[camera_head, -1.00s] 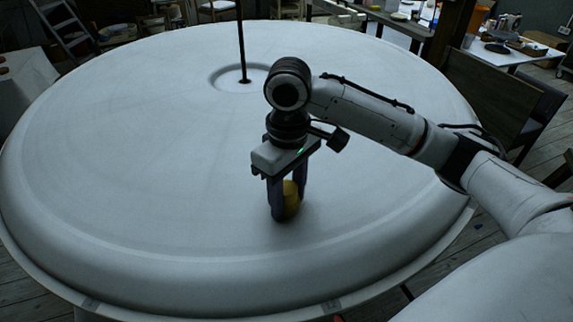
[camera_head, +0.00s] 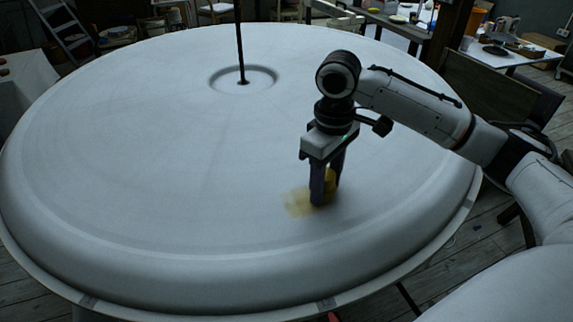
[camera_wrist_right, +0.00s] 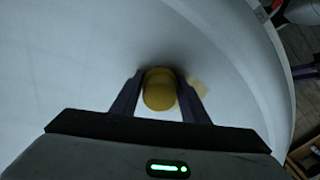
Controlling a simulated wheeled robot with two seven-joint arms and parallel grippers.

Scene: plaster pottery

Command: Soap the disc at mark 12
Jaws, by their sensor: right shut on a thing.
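The big white plaster disc (camera_head: 150,150) fills most of the head view, with a raised rounded rim and a dark upright rod (camera_head: 241,45) at its centre. My right gripper (camera_head: 324,195) is shut on a yellow sponge-like piece (camera_head: 330,182), low at the disc's surface on the right front part. In the right wrist view the rounded yellow piece (camera_wrist_right: 159,90) sits between the two fingers. A yellowish wet-looking patch (camera_head: 298,202) lies on the disc just left of the gripper. The fingers partly hide the yellow piece. My left gripper is not in view. I cannot read a mark 12.
A table with tools (camera_head: 500,50) and a dark wooden bench (camera_head: 490,90) stand beyond the disc at the right. A ladder (camera_head: 68,35) stands at the back left. The rod rises from the disc's middle. The disc's left side is clear.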

